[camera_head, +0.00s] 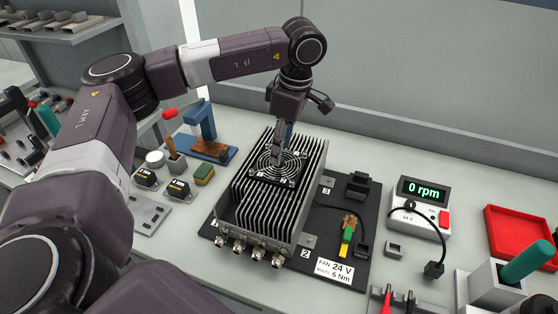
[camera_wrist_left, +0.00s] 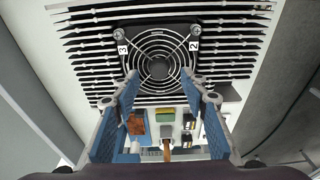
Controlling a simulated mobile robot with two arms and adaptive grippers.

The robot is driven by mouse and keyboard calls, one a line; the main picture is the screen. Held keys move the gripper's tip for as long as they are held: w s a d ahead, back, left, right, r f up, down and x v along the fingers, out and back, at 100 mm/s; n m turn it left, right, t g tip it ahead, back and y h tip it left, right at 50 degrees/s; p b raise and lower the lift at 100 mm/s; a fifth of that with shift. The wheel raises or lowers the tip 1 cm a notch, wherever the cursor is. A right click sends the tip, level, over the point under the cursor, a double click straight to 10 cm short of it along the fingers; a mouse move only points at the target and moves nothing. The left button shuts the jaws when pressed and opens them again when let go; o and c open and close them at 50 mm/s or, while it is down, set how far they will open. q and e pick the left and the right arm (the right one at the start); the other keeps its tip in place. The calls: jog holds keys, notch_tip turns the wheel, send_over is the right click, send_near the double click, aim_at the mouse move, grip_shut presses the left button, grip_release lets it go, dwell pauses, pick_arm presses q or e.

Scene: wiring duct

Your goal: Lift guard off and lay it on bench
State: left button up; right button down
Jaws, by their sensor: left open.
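The guard is a round wire grille of concentric rings (camera_head: 291,170) on the black square fan, on top of the finned heatsink (camera_head: 246,200). In the left wrist view the guard (camera_wrist_left: 158,48) shows with a dark hub behind it and fixings at its two upper corners, near labels 3 and 2. My left gripper (camera_head: 277,160) points down over the guard. Its two blue-padded fingers (camera_wrist_left: 160,80) are spread apart with nothing between them, near the guard's lower edge. Whether they touch it is unclear. My right gripper is not in view.
The heatsink stands on a black plate (camera_head: 340,220) with a connector and labels. A meter reading 0 rpm (camera_head: 420,200) and a red tray (camera_head: 515,232) are to the right. A blue stand (camera_head: 205,140) and small blocks are to the left. Some bare bench lies behind the meter.

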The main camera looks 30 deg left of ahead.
pick_arm(q)
jog(key=shift+a+f, duration=0.2)
jog(key=shift+f, duration=1.3)
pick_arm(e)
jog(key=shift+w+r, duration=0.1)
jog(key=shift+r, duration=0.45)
pick_arm(q)
jog(key=shift+c, duration=0.5)
grip_shut()
jog(key=shift+r, duration=0.1)
